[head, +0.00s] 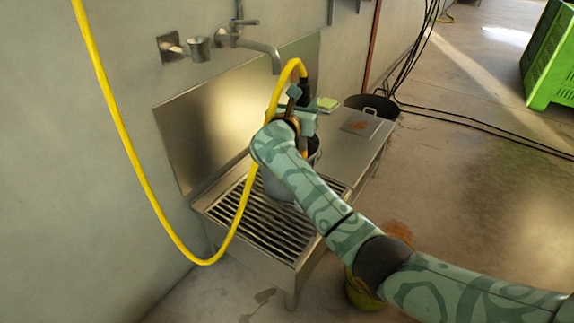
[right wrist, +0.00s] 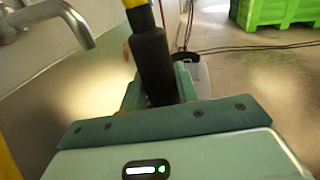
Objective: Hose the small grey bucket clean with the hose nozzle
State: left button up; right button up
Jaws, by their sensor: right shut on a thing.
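My right gripper (head: 300,108) is over the metal sink stand, shut on the black hose nozzle (right wrist: 155,62). The nozzle's yellow hose (head: 112,95) arches up from it and loops down along the wall. In the right wrist view the black nozzle body stands between the fingers (right wrist: 160,90). The small grey bucket (head: 277,188) is on the slatted grate, below my right gripper and mostly hidden behind my forearm. Its inside cannot be seen. My left gripper is not in view.
A wall tap (head: 262,48) reaches out over the steel sink stand (head: 215,195). A green-yellow sponge (head: 327,104) and a brown-stained plate (head: 360,126) lie on its right side.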

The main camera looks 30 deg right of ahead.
jog(key=shift+w+d+r, duration=0.1)
jog(key=shift+w+d, duration=0.15)
jog(key=shift+w, duration=0.7)
jog(key=shift+w+d, duration=0.2)
jog(key=shift+w, duration=0.7)
jog(key=shift+s+d+x, duration=0.15)
jog(key=shift+x, duration=1.2)
jog(key=shift+s+d+x, duration=0.15)
jog(key=shift+x, duration=1.25)
jog(key=shift+r, duration=0.1)
